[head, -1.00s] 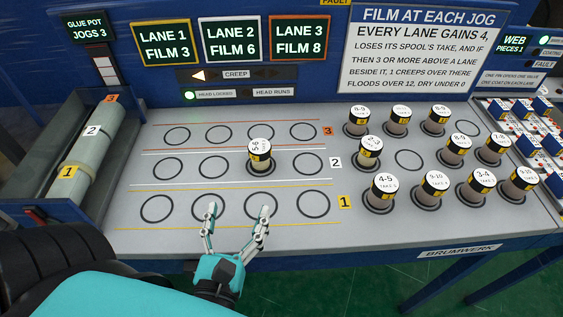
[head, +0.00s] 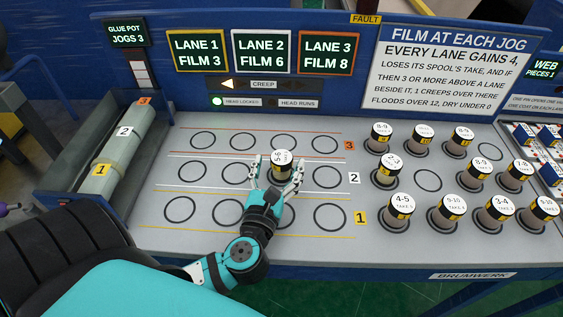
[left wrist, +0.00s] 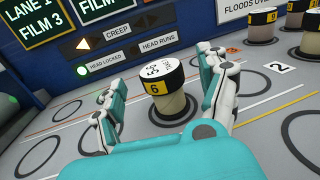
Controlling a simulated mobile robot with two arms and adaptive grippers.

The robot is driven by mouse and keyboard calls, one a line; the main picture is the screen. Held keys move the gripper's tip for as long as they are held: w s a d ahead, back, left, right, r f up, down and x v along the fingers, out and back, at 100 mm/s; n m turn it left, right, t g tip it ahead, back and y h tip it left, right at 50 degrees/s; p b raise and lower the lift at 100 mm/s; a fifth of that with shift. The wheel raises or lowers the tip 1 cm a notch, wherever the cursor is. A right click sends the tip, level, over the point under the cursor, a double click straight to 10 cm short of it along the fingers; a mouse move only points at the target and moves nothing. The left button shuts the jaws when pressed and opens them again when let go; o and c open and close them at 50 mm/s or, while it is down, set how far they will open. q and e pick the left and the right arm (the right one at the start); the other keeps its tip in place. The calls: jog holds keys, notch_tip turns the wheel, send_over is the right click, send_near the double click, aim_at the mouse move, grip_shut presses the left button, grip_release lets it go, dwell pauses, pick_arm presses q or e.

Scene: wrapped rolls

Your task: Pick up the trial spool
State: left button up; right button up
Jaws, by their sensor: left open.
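The spool standing alone on the lane panel (head: 281,162) has a white top marked 5-6, a black and yellow band and a beige body. It stands upright on a lane 2 spot, and I take it as the trial spool. It also shows in the left wrist view (left wrist: 165,104), between my fingers. My left gripper (head: 278,174) is open, with one finger on each side of the spool. In the left wrist view gaps show between the fingers and the spool. The spool's lower front is partly hidden by my gripper in the head view. My right gripper is not in view.
Several labelled spools stand on the right of the panel (head: 345,246), the nearest marked 4-5 (head: 401,212). Empty ringed spots surround the lone spool. A grey roller (head: 118,150) lies in a trough at left. The blue wall with lane displays (head: 262,52) rises behind.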

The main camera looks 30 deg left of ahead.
pick_arm(q)
jog(key=x, duration=0.2)
jog(key=shift+w+a+f, duration=0.1)
jog(key=shift+w, duration=0.25)
jog(key=c, duration=1.3)
jog(key=shift+c, duration=0.2)
